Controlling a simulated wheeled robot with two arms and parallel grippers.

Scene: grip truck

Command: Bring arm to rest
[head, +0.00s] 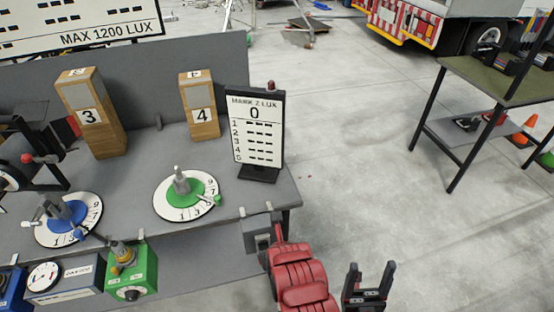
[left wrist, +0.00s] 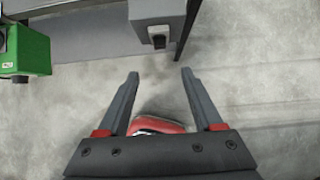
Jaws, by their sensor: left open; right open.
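My right gripper (head: 367,285) is at the bottom of the head view, right of the workbench and above the floor. Its two dark fingers point up, apart, with nothing between them. My left gripper (left wrist: 160,73) shows in the left wrist view with two long grey fingers spread and nothing held between their tips. It is near the grey box (left wrist: 157,22) at the bench's right end. I cannot make out the left gripper clearly in the head view. A red segmented part (head: 302,268) stands left of the right gripper there; it looks like part of my arm.
The grey workbench (head: 140,165) carries wooden blocks 3 (head: 104,140) and 4 (head: 203,122), a lux sign (head: 254,130), and blue (head: 68,215) and green (head: 203,188) dials. A green box (head: 131,275) sits at its front. A shelf table (head: 447,130) stands right; floor between is clear.

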